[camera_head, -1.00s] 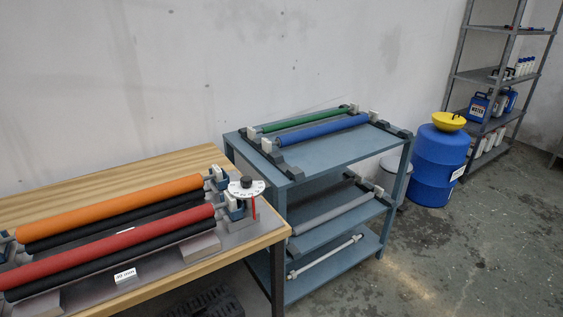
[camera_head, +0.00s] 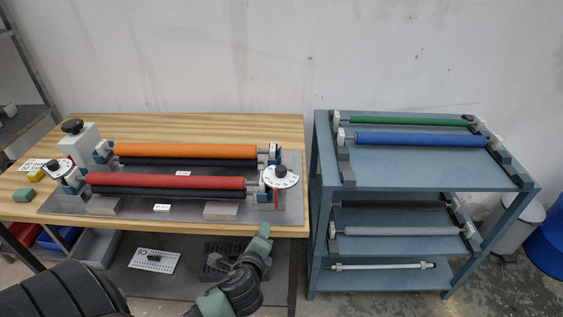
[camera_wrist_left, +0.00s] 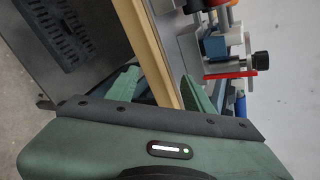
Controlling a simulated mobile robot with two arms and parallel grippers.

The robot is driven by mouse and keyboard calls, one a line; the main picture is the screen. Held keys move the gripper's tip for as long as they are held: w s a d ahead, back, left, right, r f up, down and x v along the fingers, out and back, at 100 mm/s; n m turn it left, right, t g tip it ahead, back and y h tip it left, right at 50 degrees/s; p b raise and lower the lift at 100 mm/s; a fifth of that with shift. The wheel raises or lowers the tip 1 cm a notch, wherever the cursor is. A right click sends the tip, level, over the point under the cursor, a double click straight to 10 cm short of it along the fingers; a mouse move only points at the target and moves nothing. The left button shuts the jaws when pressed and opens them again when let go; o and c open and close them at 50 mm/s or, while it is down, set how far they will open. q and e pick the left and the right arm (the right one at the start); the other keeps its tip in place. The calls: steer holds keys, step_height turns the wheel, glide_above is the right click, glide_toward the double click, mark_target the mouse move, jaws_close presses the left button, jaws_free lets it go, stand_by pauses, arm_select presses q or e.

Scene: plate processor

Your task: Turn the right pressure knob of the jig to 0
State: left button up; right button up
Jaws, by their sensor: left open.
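The right pressure knob (camera_head: 280,170) is black. It sits over a white dial (camera_head: 284,181) at the right end of the jig (camera_head: 140,206), with a red pointer (camera_head: 276,196) below. The dial's numbers are too small to read. In the left wrist view, the knob (camera_wrist_left: 261,61) is at the upper right, beside the red pointer (camera_wrist_left: 232,74). My left gripper (camera_head: 262,239) is in front of the table's front edge, below the knob and apart from it. Its green fingers (camera_wrist_left: 160,92) are spread and empty in the wrist view. My right gripper is out of view.
The jig holds an orange roller (camera_head: 200,151) and a red roller (camera_head: 165,182). A left dial (camera_head: 60,169) is at its other end. The wooden table edge (camera_wrist_left: 155,52) runs between my fingers in the wrist view. A blue rack (camera_head: 430,173) stands to the right.

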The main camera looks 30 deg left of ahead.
arm_select(q)
step_height(320, 180, up, 5)
steer(key=w+a+m+t, duration=0.1)
steer(key=w+m+t, duration=0.1)
steer(key=m+t, duration=0.4)
steer(key=m, duration=0.9)
glide_toward(279, 172)
steer(key=shift+h, duration=0.4)
steer(key=x, duration=0.4)
steer(key=shift+a, duration=0.3)
steer(key=shift+t, duration=0.3)
steer(key=p+x, duration=0.1)
steer(key=x, duration=0.6)
steer(key=shift+w, duration=0.25)
jaws_close()
